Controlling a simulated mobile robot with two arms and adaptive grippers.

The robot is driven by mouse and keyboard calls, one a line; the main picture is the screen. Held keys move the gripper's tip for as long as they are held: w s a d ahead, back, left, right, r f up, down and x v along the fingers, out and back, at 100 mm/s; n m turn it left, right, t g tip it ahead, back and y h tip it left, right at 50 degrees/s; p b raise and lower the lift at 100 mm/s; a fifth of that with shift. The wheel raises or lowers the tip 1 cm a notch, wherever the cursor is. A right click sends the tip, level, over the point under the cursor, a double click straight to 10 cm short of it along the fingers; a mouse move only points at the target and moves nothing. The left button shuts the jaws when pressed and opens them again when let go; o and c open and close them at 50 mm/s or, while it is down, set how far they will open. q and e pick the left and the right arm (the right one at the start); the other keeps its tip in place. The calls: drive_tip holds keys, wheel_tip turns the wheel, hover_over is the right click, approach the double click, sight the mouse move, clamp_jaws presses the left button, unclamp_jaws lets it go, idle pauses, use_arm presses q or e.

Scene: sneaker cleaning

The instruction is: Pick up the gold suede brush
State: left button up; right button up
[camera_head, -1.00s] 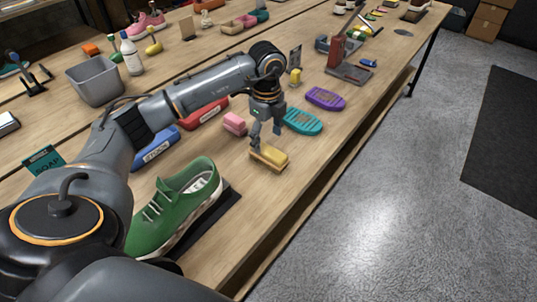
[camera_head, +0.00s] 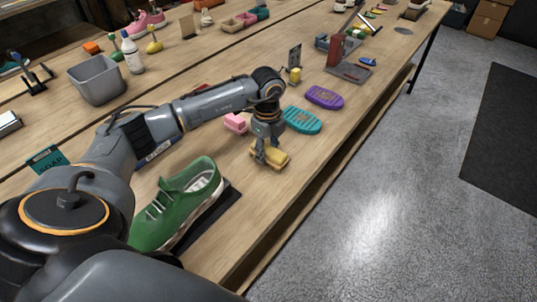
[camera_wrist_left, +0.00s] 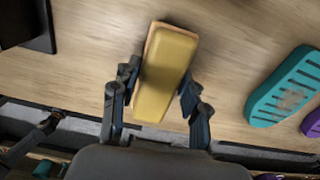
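The gold suede brush (camera_head: 274,154) is a yellow block with a pale wooden edge, on the table beyond the green sneaker. It also shows in the left wrist view (camera_wrist_left: 166,72), lying lengthwise between the fingers. My left gripper (camera_head: 264,156) is lowered over the brush. In the left wrist view, its fingers (camera_wrist_left: 158,90) are spread, one along each long side of the brush. The left finger looks very near or touching it; I cannot tell contact for certain. The brush appears to rest on the table. My right gripper is not in view.
A green sneaker (camera_head: 180,205) on a dark mat lies nearer. A teal brush (camera_head: 302,119), a purple brush (camera_head: 324,96) and a pink block (camera_head: 236,122) lie beyond the gold one. A grey bin (camera_head: 97,80) stands at left. The table's right edge is close to the brush.

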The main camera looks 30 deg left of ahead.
sight(267, 150)
use_arm(q)
drive_tip(key=shift+c, duration=0.6)
drive_tip(key=shift+r+b, duration=0.35)
drive_tip(key=shift+r, duration=0.25)
drive_tip(key=shift+s+r+b, duration=0.25)
drive_tip(key=shift+r+b, duration=0.1)
drive_tip(key=shift+r, duration=0.9)
drive_tip(key=s+d+r+b, duration=0.2)
drive_tip(key=s+d+r, duration=0.2)
drive_tip(key=s+r, duration=0.5)
drive_tip(key=s, duration=0.4)
drive_tip(key=shift+r+b, duration=0.15)
drive_tip(key=shift+b, duration=0.15)
drive_tip(key=o, duration=0.6)
drive_tip(key=c, duration=0.4)
drive_tip(key=shift+c, duration=0.2)
